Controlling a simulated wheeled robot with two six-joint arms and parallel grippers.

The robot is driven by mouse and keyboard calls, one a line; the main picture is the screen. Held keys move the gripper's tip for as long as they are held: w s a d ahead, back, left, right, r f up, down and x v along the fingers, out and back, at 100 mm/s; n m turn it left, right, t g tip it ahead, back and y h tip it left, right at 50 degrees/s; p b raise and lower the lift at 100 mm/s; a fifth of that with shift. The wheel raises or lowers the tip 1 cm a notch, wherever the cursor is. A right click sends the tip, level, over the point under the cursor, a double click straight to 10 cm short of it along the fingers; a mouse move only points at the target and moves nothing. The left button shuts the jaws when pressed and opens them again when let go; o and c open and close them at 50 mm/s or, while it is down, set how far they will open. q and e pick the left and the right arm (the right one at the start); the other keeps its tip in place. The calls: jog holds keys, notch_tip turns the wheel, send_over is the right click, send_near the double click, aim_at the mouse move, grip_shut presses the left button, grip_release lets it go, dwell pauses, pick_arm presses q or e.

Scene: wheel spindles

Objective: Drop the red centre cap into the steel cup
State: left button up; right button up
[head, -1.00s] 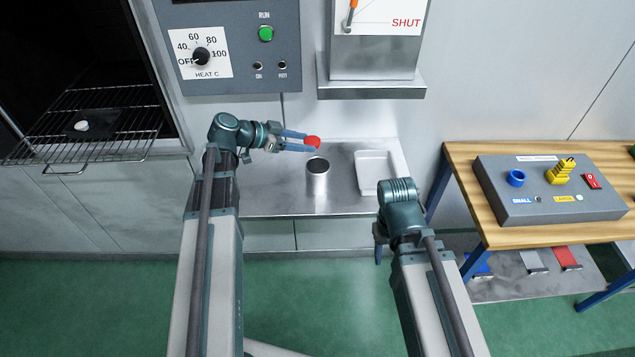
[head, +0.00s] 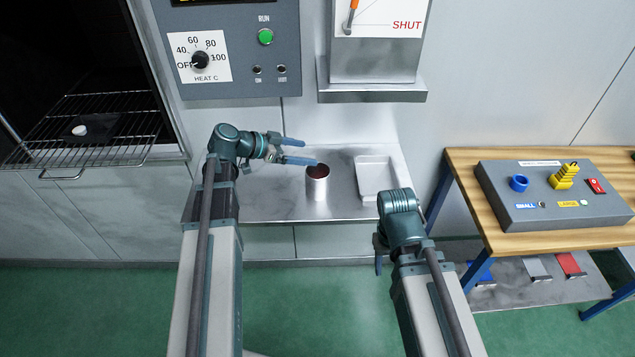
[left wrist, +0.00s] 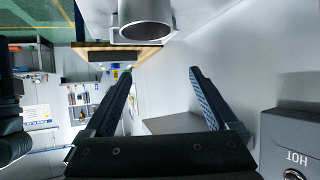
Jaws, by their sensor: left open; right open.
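The steel cup (head: 317,187) stands upright on the metal shelf. Its inside shows red (head: 318,171), where the red centre cap appears to lie, mostly hidden by the rim. My left gripper (head: 310,152) is open and empty, just above and to the left of the cup's mouth. In the left wrist view its two fingers (left wrist: 160,75) are spread with nothing between them, and the cup (left wrist: 146,11) shows upside down at the top. My right gripper (head: 379,262) is open, pointing down in front of the shelf and partly hidden by its arm.
A white tray (head: 376,195) sits right of the cup on the shelf (head: 270,205). A wire oven rack (head: 125,150) is at left. A wooden table (head: 460,158) with a grey sorting box (head: 540,215) stands at right. A steel chute (head: 375,92) hangs above the shelf.

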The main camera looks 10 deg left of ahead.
pick_arm(q)
jog(key=p+v, duration=0.6)
jog(key=v, duration=0.7)
jog(key=shift+s+a, duration=0.25)
jog(key=shift+a, duration=0.05)
jog(key=shift+d+r, duration=0.1)
jog(key=s+d+f+n+g+y, duration=0.3)
jog(key=s+d+f+g+y, duration=0.1)
jog(key=d, duration=0.8)
jog(key=s+d+f+n+g+y+b, duration=0.1)
jog(key=s+d+f+n+g+y, duration=0.2)
jog(key=s+d+f+y, duration=0.4)
jog(key=shift+s+d+f+g+b, duration=0.35)
jog(key=shift+s+d+f, duration=1.15)
jog(key=shift+d, duration=1.5)
